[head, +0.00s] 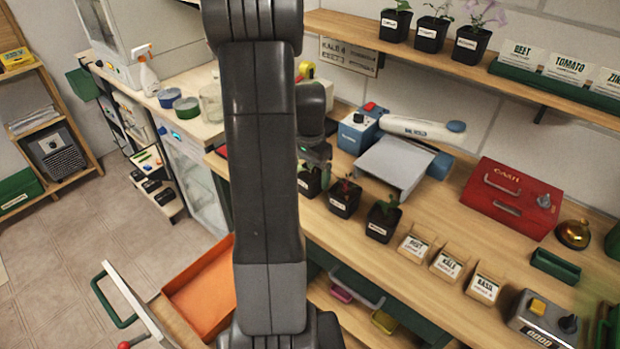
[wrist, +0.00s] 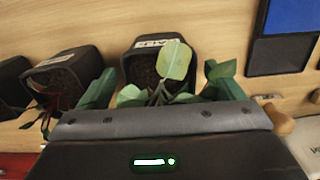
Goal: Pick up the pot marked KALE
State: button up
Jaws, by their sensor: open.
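Three black pots with white labels stand in a row on the bench in the head view. The left pot (head: 309,180) has green leaves and lies just below my gripper (head: 317,157), partly hidden by my arm. In the wrist view, this leafy pot (wrist: 141,68) is between the two green fingers of my open gripper (wrist: 160,88). Its label is small and turned; it may read KALE, but I cannot be sure. The middle pot (head: 345,198) has a reddish plant; the right pot (head: 383,222) has green leaves. I cannot tell whether the fingers touch the pot.
The red-stemmed pot (wrist: 65,75) sits close beside one finger. Seed packets, including one marked KALE (head: 447,265), stand to the right. A blue-grey scale (head: 395,165) and a red case (head: 512,198) sit behind. An upper shelf (head: 480,65) holds more pots. An orange drawer (head: 203,290) is open below.

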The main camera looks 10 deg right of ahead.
jog(key=shift+w+f, duration=0.1)
jog(key=shift+f, duration=1.35)
jog(key=c, duration=1.2)
